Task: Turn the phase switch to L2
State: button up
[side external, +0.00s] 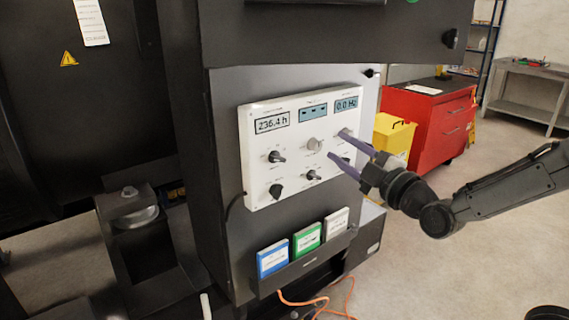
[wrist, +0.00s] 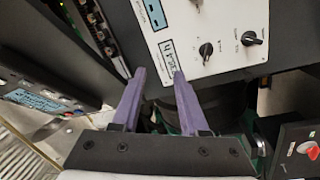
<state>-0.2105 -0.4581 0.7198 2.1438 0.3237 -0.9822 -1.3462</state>
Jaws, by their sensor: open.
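A white control panel (side external: 293,197) on a dark cabinet carries three displays and several knobs; its labels are too small to read, so I cannot tell which knob is the phase switch or its setting. Dark knobs include an upper left one (side external: 276,157), a lower middle one (side external: 312,175) and a lower left one (side external: 275,190). A grey round knob (side external: 314,144) is at upper middle. My gripper (side external: 335,147) is open and empty, its purple fingers pointing at the panel's right part. In the wrist view, my gripper (wrist: 160,73) is beside the panel's edge, with two dark knobs (wrist: 206,50) (wrist: 250,38) beyond.
A rack of blue, green and white binders (side external: 307,238) hangs below the panel. Orange cables (side external: 318,303) lie on the floor. A yellow bin (side external: 393,135) and red tool cabinet (side external: 430,122) stand behind. A dark housing (side external: 330,40) overhangs the panel.

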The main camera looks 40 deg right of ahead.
aim_at(280, 161)
jog(key=w+a+f+n+g+y, duration=0.1)
jog(key=a+f, duration=0.2)
jog(key=f, duration=0.5)
jog(key=w, duration=1.3)
jog(key=shift+w+a+r, duration=0.1)
jog(key=shift+w+a, duration=0.1)
jog(key=shift+w, duration=0.15)
grip_shut()
